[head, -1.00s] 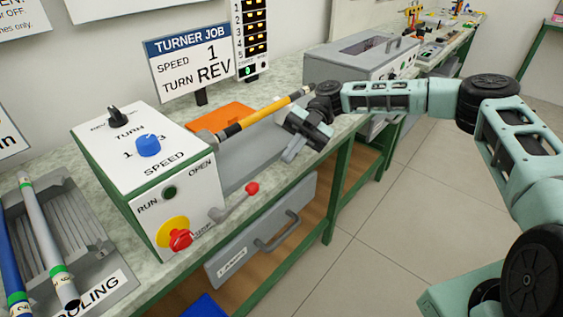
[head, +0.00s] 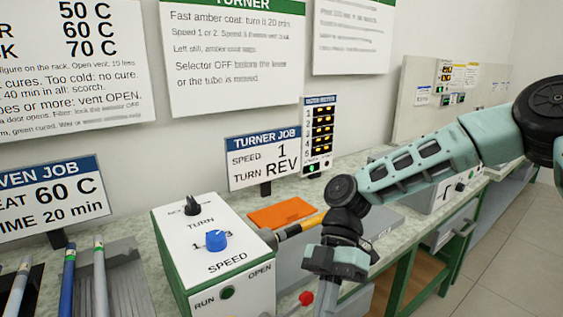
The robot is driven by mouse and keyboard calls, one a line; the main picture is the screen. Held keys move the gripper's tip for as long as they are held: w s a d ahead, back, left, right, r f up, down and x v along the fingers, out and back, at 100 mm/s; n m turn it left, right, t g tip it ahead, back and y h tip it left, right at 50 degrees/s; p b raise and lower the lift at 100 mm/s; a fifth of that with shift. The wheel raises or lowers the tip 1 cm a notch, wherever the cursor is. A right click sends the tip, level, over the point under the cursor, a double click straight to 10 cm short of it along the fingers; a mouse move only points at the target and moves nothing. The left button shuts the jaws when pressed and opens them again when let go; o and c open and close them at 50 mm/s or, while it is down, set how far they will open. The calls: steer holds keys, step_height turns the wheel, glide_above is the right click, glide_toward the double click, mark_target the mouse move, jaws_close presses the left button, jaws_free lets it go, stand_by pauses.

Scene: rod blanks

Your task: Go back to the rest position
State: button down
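My gripper (head: 328,294) hangs at the lower middle of the head view, pointing down in front of the turner. Its fingertips run toward the bottom edge, and I cannot tell how far apart they are. I see nothing held in it. The turner box (head: 212,258) is green with a white top, left of my gripper. It has a black selector (head: 191,206) and a blue speed knob (head: 216,240). An amber tube (head: 309,223) with dark bands sticks out of the turner's right side, and my wrist hides its far part. A red-tipped lever (head: 306,298) shows just left of my gripper.
A job sign (head: 264,158) reading speed 1, turn REV stands behind the turner. An orange pad (head: 281,214) lies on the bench. Several tubes lie on a grey rack (head: 124,275) at the left. Open floor (head: 505,255) lies to the right.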

steer(key=s+d+r+m+t+h+p, duration=0.1)
steer(key=s+d+r+m+t+p, duration=0.1)
steer(key=s+m, duration=0.5)
steer(key=s+d+r+m+t+h+p, duration=0.1)
steer(key=s+d+r+m+t, duration=0.3)
steer(key=m, duration=0.6)
step_height(320, 180, up, 4)
steer(key=s+t+h, duration=0.1)
steer(key=s+t, duration=0.1)
steer(key=t, duration=0.1)
steer(key=shift+s+d+t+p, duration=0.3)
steer(key=shift+s+d+p, duration=0.05)
steer(key=shift+d, duration=0.05)
